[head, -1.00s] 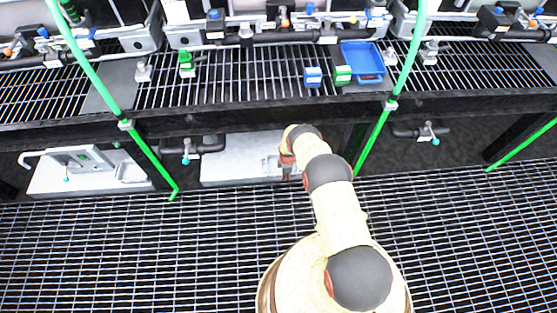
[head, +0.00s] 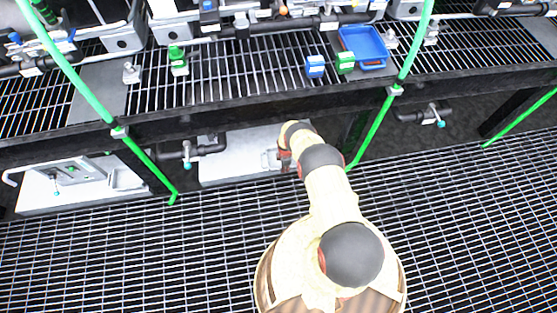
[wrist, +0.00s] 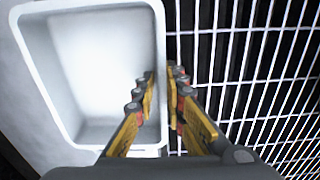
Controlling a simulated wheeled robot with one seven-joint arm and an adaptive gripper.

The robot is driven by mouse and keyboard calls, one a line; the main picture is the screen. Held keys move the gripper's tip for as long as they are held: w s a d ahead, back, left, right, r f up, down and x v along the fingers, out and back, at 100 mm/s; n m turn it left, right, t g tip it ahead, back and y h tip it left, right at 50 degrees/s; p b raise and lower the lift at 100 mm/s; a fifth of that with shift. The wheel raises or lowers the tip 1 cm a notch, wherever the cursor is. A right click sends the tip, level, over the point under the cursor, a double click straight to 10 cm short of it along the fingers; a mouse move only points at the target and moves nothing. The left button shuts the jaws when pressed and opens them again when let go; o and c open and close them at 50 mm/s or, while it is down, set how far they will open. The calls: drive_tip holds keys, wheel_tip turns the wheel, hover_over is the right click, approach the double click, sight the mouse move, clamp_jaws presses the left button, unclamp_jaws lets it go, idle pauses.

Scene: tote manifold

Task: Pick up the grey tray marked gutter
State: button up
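The grey tray (wrist: 100,60) fills the left of the wrist view as an empty, pale, open box with rounded corners. No marking on it can be read. In the head view only a small piece of it (head: 268,161) seems to show beside my gripper (head: 284,163), low under the bench edge. In the wrist view my gripper (wrist: 162,80) straddles the tray's right wall, with one finger inside and the other outside. The fingertips lie close to the rim on both sides and appear shut on it.
A pale slab (head: 225,165) lies under the bench, with another pale unit (head: 80,185) to its left. A blue tray (head: 362,45) and small blue and green blocks stand on the bench grating. Green hoses (head: 150,165) hang down in front. The floor grating (head: 120,250) is clear.

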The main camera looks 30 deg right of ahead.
drive_tip(key=shift+f, duration=0.1)
clamp_jaws()
idle(0.8)
drive_tip(key=shift+r+p, duration=0.3)
drive_tip(key=shift+r, duration=0.3)
wheel_tip(320, 180, up, 3)
drive_tip(key=shift+f+p, duration=0.15)
drive_tip(key=shift+p, duration=0.55)
drive_tip(key=s+a+r+p, duration=0.7)
drive_tip(key=s+r, duration=0.2)
drive_tip(key=s, duration=0.3)
drive_tip(key=shift+s, duration=0.15)
